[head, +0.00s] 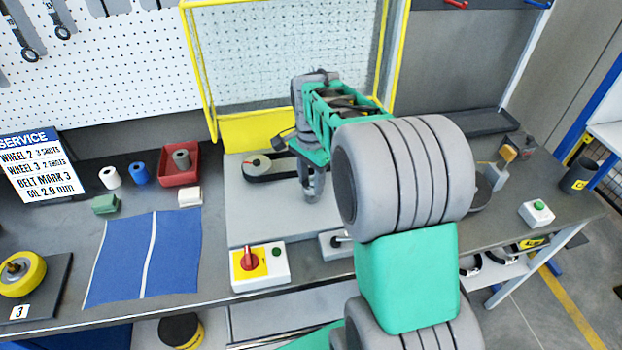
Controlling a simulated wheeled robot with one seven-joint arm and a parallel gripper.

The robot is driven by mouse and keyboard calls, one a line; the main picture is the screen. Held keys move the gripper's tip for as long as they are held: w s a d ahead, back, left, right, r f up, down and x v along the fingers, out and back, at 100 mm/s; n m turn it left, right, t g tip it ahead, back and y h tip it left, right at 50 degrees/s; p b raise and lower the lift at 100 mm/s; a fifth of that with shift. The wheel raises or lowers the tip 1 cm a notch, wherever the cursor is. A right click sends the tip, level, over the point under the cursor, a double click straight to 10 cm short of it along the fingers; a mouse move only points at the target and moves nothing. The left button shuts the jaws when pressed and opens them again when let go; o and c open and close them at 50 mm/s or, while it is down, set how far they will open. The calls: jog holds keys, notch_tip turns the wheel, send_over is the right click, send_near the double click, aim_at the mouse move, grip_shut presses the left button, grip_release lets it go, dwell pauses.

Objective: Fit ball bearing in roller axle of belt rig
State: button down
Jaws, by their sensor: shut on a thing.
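The belt rig is a grey plate (245,208) on the bench, with a black belt (282,168) looped on it. A pale roller end (257,166) with a red mark shows at the belt's left end. My gripper (311,194) points down over the plate, at the right end of the belt. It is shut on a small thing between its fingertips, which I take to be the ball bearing. The fingers and their shadow hide most of it. My arm covers the plate's right side, and the roller axle is not clearly visible.
Left are a red tray (180,178) holding a grey cylinder, white and blue cylinders, a green block (105,204) and a blue mat (142,258). A yellow-framed guard (290,60) rises behind. A green-button box (537,214) stands right.

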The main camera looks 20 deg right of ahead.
jog(key=shift+f+b, duration=1)
jog(key=shift+f, duration=0.7)
jog(key=c, duration=0.7)
grip_release()
jog(key=shift+c, duration=0.2)
notch_tip(320, 180, up, 8)
jog(key=shift+f+b, duration=0.1)
jog(key=shift+b, duration=0.35)
